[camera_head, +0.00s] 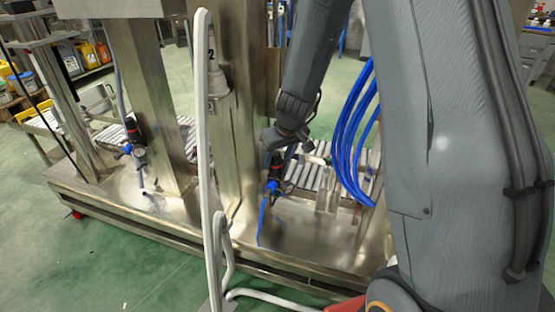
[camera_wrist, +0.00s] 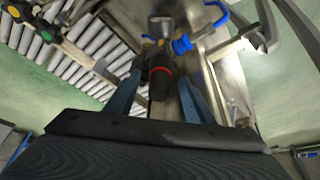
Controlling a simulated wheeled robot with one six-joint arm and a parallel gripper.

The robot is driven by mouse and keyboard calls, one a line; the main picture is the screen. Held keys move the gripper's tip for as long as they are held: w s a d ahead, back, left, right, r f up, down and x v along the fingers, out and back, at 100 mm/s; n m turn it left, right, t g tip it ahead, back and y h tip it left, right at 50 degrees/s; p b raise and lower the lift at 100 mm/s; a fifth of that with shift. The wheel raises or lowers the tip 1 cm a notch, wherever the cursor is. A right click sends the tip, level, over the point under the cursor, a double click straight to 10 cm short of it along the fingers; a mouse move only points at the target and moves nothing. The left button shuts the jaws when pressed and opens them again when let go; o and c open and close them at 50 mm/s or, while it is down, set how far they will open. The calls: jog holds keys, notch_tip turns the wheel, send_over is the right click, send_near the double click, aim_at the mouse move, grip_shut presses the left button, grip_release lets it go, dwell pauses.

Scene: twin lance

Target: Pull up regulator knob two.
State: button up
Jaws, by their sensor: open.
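A pressure regulator (camera_head: 274,186) with a black knob and a blue hose is mounted low on the steel machine, right of a column marked 2. In the wrist view its round gauge (camera_wrist: 161,26) is at the top. Its black knob (camera_wrist: 160,86), with an orange-red ring, points toward the camera. My gripper (camera_head: 279,158) is at this regulator. In the wrist view my open gripper (camera_wrist: 160,80) has one blue-grey finger on each side of the knob. I cannot tell whether the fingers touch it. The knob is partly hidden in the head view.
A second, similar regulator (camera_head: 133,140) with a red-ringed knob is on the left column. Blue hoses (camera_head: 355,130) hang right of my gripper. A roller conveyor (camera_wrist: 75,55) lies behind the regulator. A pale upright post (camera_head: 203,150) stands in front of the machine.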

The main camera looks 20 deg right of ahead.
grip_shut()
jog(key=shift+r+p, duration=0.3)
jog(key=shift+r, duration=0.3)
grip_release()
jog(key=p+v, duration=0.2)
jog(key=v, duration=0.6)
